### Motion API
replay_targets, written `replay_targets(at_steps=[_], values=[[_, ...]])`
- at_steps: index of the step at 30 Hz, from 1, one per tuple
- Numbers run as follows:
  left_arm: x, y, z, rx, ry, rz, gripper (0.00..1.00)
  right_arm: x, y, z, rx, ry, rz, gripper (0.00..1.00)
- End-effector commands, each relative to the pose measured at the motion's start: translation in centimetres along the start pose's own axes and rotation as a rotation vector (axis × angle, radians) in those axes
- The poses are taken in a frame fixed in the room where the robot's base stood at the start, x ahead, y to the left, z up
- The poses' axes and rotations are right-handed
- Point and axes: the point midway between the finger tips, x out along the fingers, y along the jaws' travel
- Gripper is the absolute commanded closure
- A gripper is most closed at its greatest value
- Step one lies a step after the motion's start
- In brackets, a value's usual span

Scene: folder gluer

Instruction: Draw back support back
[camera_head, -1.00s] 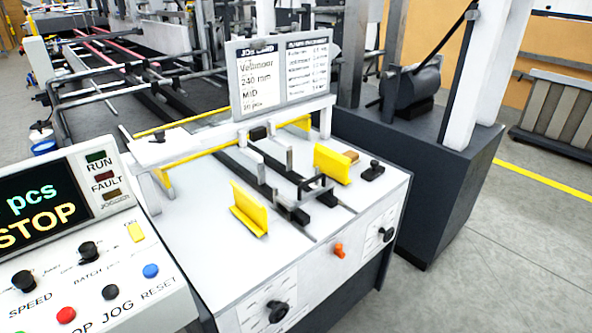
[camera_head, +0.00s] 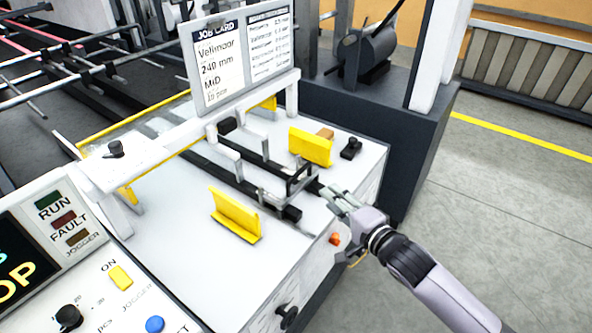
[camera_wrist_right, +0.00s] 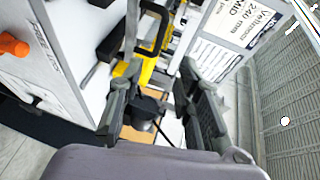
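A dark upright bracket, which looks like the back support (camera_head: 300,180), stands at the near end of two black rails on the white feeder table (camera_head: 180,262). Its black frame also shows near the top of the right wrist view (camera_wrist_right: 152,28). My right gripper (camera_head: 335,196) is just right of the bracket, over the table's front right edge, and appears apart from it. In the right wrist view its two fingers (camera_wrist_right: 163,92) are spread with nothing held. A small black clamp (camera_wrist_right: 148,106) shows beyond them. My left gripper is not in view.
Two yellow side guides, a left one (camera_head: 236,215) and a right one (camera_head: 311,147), flank the rails. An orange knob (camera_head: 335,239) is on the front panel. A job card (camera_head: 243,58) stands behind. The control panel (camera_head: 75,265) is at the left.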

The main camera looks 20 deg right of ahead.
Motion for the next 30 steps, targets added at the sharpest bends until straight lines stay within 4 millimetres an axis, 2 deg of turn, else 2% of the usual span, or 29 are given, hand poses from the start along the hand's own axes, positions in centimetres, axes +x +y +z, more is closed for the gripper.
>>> replay_targets(at_steps=[5,18,24,30], values=[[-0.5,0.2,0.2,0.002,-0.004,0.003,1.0,3.3,-0.3,-0.1,-0.002,0.002,-0.002,0.69],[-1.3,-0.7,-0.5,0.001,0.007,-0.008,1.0,11.8,-0.2,-0.1,-0.003,0.002,-0.001,0.69],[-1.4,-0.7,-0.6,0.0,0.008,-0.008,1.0,14.4,-0.1,0.0,-0.002,0.001,0.0,0.69],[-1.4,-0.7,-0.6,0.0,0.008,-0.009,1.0,15.4,0.0,0.0,-0.002,0.0,0.0,0.69]])
